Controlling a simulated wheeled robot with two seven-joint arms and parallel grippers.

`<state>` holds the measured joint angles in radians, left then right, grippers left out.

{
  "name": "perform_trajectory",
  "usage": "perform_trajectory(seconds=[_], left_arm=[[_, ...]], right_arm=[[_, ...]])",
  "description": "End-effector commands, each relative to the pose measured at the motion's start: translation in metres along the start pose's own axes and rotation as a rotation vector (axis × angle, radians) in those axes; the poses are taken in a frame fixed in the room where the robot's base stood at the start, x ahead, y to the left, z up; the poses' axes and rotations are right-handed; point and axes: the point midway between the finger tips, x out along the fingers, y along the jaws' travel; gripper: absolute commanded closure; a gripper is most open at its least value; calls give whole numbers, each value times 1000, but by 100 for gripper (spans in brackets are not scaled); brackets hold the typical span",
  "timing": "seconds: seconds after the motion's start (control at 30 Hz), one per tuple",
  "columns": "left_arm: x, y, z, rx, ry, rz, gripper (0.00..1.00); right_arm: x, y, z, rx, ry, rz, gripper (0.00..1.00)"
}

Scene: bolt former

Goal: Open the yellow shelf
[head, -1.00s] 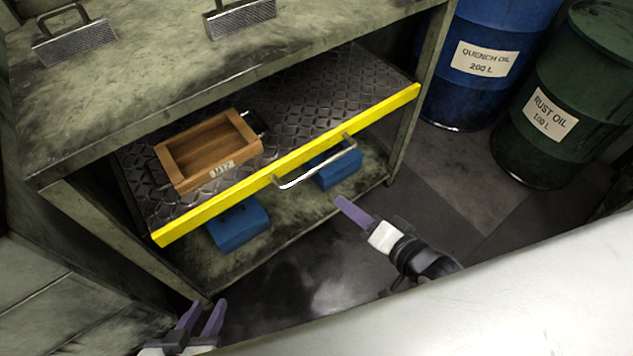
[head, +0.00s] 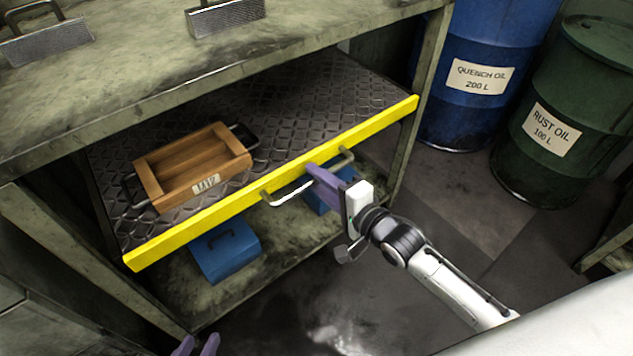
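The yellow shelf is a dark diamond-plate shelf with a yellow front edge (head: 215,213) and a bent metal handle (head: 287,193) on that edge. It sits inside a worn green workbench, front edge slanting up to the right. My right gripper (head: 317,178) is at the handle, its purple fingers overlapping the handle's middle. The fingers overlap each other in this view, so I cannot tell whether they are closed on the bar. My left gripper (head: 196,346) shows only its two purple fingertips at the bottom edge, apart and empty, well away from the shelf.
A wooden M12 tray (head: 160,184) with metal handles stands on the shelf. Blue boxes (head: 228,258) sit on the lower level beneath. A blue drum (head: 480,75) and a green drum (head: 545,140) stand to the right. The floor before the bench is clear.

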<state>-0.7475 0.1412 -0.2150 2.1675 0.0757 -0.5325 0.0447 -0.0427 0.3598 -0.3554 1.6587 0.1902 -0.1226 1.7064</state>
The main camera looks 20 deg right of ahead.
Motion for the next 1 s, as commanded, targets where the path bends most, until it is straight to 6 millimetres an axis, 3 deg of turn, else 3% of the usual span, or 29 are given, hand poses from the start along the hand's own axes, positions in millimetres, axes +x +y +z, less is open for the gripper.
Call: perform_trajectory(seconds=[0.37,0.57,1.0], left_arm=[[-2,2,6,-9,-7,2,69],[-2,2,6,-8,-7,2,69],[-3,1,-4,-1,3,1,69]], right_arm=[[8,0,0,-1,-1,2,69],[8,0,0,-1,0,1,99],[2,0,-4,1,5,2,100]])
